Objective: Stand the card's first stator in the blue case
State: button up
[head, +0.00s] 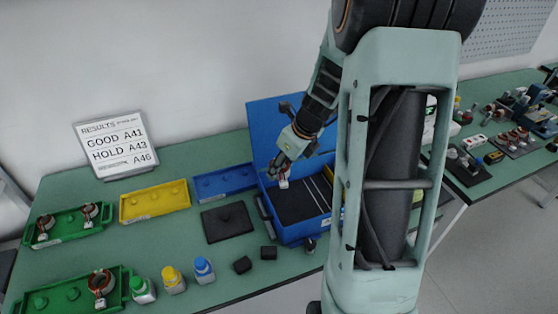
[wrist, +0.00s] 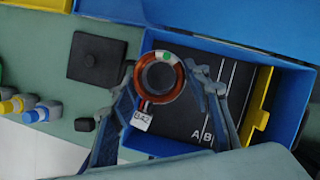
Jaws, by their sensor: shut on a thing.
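A card (head: 116,145) stands at the back left of the table and reads GOOD A41, HOLD A43, with a third line ending in A46. My gripper (head: 281,170) is over the left part of the open blue case (head: 292,232). In the wrist view my gripper (wrist: 163,76) is shut on a copper-red stator (wrist: 150,97) with a green dot. Its white tag (wrist: 142,121) seems to end in 42, but the first character is unclear. The stator is over the case's dark floor (wrist: 188,116), left of the white lines marked A and B; its exact height is unclear.
Green trays (head: 65,240) at the left hold several stators. Yellow (head: 135,211) and blue (head: 212,188) trays look empty of stators. A black plate with a knob (head: 226,234) lies left of the case. The case's raised lid (head: 262,125) is behind.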

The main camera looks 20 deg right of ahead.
notch_tip(320, 180, down, 8)
jog(key=b, duration=0.8)
jog(key=shift+s+f, duration=0.1)
jog(key=shift+f, duration=0.1)
jog(key=shift+f+b, duration=1)
jog(key=shift+f, duration=0.6)
jog(key=shift+f, duration=0.15)
jog(key=shift+f, duration=0.35)
jog(key=o, duration=1.5)
jog(key=shift+o, duration=0.2)
